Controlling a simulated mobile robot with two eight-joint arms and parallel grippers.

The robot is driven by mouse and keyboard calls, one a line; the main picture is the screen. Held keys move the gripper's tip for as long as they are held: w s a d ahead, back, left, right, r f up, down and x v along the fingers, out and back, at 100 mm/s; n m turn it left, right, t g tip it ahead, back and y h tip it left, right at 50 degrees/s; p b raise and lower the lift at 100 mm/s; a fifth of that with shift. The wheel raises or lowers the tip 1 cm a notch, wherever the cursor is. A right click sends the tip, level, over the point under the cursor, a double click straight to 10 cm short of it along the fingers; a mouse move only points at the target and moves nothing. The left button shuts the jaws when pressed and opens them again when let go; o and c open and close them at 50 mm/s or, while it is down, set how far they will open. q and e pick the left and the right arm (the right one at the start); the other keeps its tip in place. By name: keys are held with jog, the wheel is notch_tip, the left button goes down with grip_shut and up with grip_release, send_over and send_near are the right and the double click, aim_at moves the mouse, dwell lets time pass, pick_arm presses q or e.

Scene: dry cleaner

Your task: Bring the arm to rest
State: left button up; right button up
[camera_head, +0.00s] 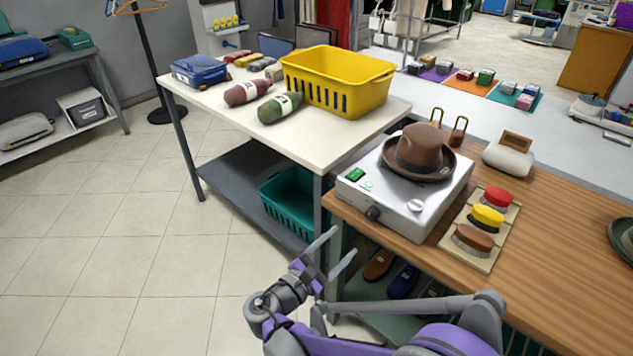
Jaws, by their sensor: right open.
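My right gripper (332,256) is open and empty, with its two grey fingers spread apart. It is in front of the gap between the white table and the wooden counter, near the counter's left front corner. My purple and grey right arm reaches in from the bottom of the view, low in front of the counter. My left gripper does not show.
The wooden counter (560,220) carries a white hat machine (400,215) with a brown hat (420,150), and brushes on a board. The white table (235,110) holds a yellow basket (340,80). A green basket (290,205) sits below. Tiled floor (120,230) at left is clear.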

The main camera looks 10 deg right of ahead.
jog(key=s+d+f+m+g+y, duration=0.3)
jog(key=s+d+m, duration=0.1)
jog(key=s+d, duration=0.15)
jog(key=s+d+f+m+g+y, duration=0.3)
jog(key=s+d+m+y, duration=0.1)
jog(key=s, duration=0.2)
jog(key=s+a+f+m+y, duration=0.2)
jog(key=s+a+m+y, duration=0.15)
jog(key=s+m, duration=0.3)
jog(key=s+a+f+m+y, duration=0.1)
jog(key=s+a+m+y, duration=0.3)
jog(key=s, duration=0.3)
pick_arm(q)
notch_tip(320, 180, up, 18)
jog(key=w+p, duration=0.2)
jog(key=p, duration=1.4)
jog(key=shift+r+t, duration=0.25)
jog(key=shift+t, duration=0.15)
pick_arm(e)
notch_tip(320, 180, up, 18)
jog(key=w+d, duration=0.1)
jog(key=w, duration=0.1)
jog(key=shift+w+d+r+m+t, duration=0.15)
jog(key=shift+w+d+m+t, duration=0.15)
jog(key=shift+w+m, duration=0.15)
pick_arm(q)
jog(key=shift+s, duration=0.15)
pick_arm(e)
jog(key=shift+s, duration=0.2)
